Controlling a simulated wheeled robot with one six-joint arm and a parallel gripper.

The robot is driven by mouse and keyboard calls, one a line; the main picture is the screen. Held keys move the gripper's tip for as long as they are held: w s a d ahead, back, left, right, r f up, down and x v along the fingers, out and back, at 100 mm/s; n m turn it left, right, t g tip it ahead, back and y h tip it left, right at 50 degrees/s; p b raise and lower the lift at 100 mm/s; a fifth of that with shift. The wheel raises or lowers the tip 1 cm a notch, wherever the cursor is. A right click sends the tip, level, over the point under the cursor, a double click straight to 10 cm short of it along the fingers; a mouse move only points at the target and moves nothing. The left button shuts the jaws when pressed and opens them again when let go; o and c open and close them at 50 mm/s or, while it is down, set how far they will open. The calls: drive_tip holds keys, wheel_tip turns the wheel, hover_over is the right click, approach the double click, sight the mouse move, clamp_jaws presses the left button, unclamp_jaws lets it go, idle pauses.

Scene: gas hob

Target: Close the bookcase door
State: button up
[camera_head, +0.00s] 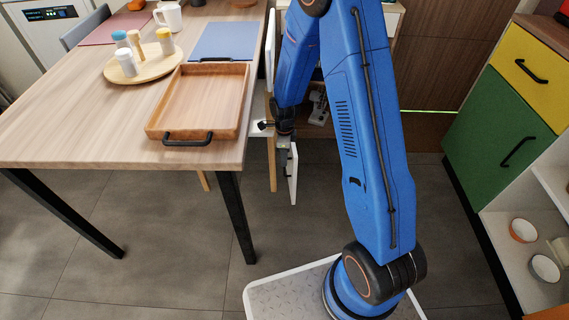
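A white door panel (292,175) with a dark handle hangs open, seen nearly edge-on, just right of the table. It appears to belong to the bookcase (315,125), whose open compartment shows behind my blue arm. My gripper (284,142) points down at the top of this panel, between the table edge and the bookcase. I cannot tell whether it touches the panel. Its fingers are small and partly hidden, so their opening is unclear. My arm covers much of the bookcase front.
The wooden table (60,130) stands close on the left, bearing a wooden tray (205,70), a round board with shakers (145,70) and a mug (168,17). A yellow and green cabinet (500,120) stands at the right. Grey floor (150,250) is free in front.

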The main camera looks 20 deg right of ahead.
drive_tip(key=shift+f, duration=2.1)
drive_tip(key=shift+c, duration=0.5)
clamp_jaws()
